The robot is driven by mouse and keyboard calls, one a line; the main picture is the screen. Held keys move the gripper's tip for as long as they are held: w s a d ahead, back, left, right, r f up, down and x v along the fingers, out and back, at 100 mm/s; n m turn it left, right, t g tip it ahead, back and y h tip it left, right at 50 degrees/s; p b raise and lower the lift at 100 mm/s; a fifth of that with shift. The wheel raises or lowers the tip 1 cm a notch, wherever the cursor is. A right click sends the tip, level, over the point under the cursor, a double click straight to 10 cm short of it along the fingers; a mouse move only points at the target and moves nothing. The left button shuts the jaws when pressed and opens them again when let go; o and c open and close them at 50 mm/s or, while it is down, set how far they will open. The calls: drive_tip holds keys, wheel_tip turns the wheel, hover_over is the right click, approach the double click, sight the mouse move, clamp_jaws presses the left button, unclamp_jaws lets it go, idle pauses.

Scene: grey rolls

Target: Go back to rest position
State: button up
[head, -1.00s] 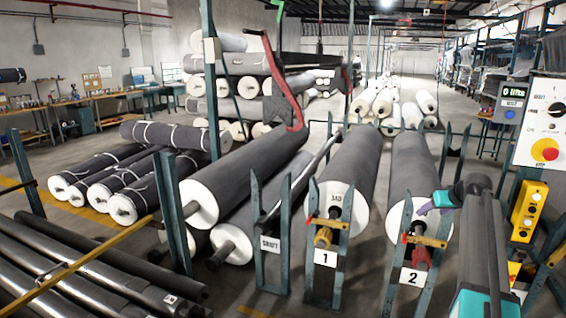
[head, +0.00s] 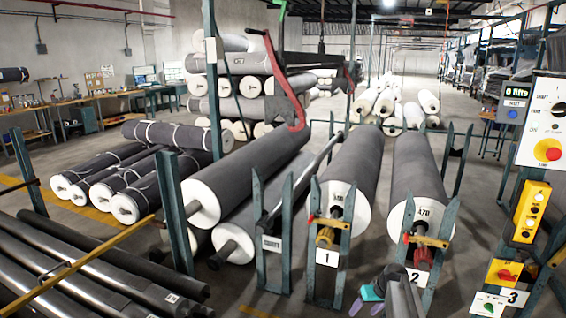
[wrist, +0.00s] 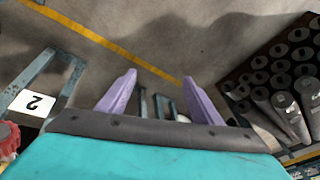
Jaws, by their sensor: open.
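My gripper (head: 365,298) shows low in the head view, in front of the stands marked 1 and 2, as a teal body with a purple finger. In the wrist view my gripper (wrist: 158,95) has two purple fingers spread apart with nothing between them, above the concrete floor. It touches no roll or stand that I can see. The arm link beside it is partly cut off by the bottom edge of the head view.
Grey rolls (head: 350,170) rest on stands marked 1 (head: 327,257) and 2 (head: 418,277). A yellow button box (head: 531,212) and a control panel (head: 545,120) stand at right. Dark tubes (head: 85,265) lie at left. The wrist view shows a rack of tubes (wrist: 285,75).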

drive_tip(key=s+a+f+g, duration=0.3)
drive_tip(key=s+a+f, duration=0.4)
drive_tip(key=s+f, duration=0.4)
drive_tip(key=s+a+f+g, duration=0.2)
drive_tip(key=s+a+f, duration=0.6)
drive_tip(key=s, duration=0.6)
drive_tip(key=s+d+f+g+h, duration=0.1)
drive_tip(key=s+g, duration=0.1)
drive_tip(key=s, duration=0.9)
drive_tip(key=s+f+m+g+h, duration=0.1)
drive_tip(key=s+f, duration=0.1)
drive_tip(key=s, duration=1)
drive_tip(key=shift+d+f+g, duration=0.3)
drive_tip(key=shift+d+g, duration=0.1)
